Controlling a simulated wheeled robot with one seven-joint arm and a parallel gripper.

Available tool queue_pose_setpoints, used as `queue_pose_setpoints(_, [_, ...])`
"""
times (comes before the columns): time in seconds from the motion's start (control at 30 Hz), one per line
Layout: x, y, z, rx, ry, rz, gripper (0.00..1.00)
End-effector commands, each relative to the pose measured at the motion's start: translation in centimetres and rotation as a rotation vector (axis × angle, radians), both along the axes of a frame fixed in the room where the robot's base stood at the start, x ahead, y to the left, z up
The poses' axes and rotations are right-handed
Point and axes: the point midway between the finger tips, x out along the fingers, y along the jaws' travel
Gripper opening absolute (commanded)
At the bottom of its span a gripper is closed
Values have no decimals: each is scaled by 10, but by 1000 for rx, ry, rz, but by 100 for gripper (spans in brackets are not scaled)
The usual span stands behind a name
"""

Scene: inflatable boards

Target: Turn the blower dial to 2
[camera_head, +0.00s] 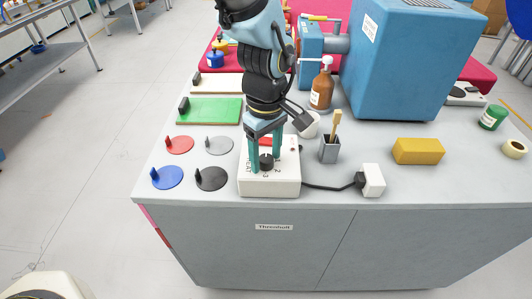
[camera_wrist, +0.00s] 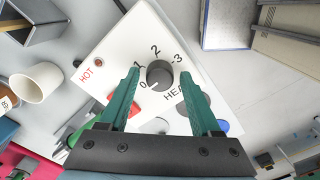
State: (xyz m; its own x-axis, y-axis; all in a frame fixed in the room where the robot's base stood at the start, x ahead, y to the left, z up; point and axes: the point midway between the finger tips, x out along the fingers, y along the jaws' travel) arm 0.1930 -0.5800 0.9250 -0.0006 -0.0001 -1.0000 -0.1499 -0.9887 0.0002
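The white blower control box (camera_head: 270,186) sits near the front edge of the bench, with a black round dial (camera_head: 266,162) on top. In the wrist view the dial (camera_wrist: 160,73) is ringed by the marks 0, 1, 2 and 3 and "HEAT". A small white mark on its lower left side seems to face 0. My gripper (camera_head: 265,160) points down over the box. In the wrist view its two teal fingers (camera_wrist: 160,74) stand on either side of the dial, open, with a visible gap on each side. A red switch (camera_wrist: 122,104) is partly hidden behind the left finger.
A cable runs right from the box to a white plug block (camera_head: 373,180). A grey brush holder (camera_head: 329,150), brown bottle (camera_head: 321,90), yellow block (camera_head: 418,151) and large blue machine (camera_head: 405,60) stand right and behind. Several coloured discs, including a black one (camera_head: 211,179), lie left.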

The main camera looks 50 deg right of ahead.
Motion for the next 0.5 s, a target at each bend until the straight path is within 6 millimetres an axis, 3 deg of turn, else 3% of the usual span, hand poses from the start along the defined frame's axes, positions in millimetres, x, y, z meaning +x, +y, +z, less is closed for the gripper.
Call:
queue_pose_setpoints(0.07, [0,0,0,0,0,0,54])
queue_pose_setpoints(0.5, [0,0,0,0,0,0,5])
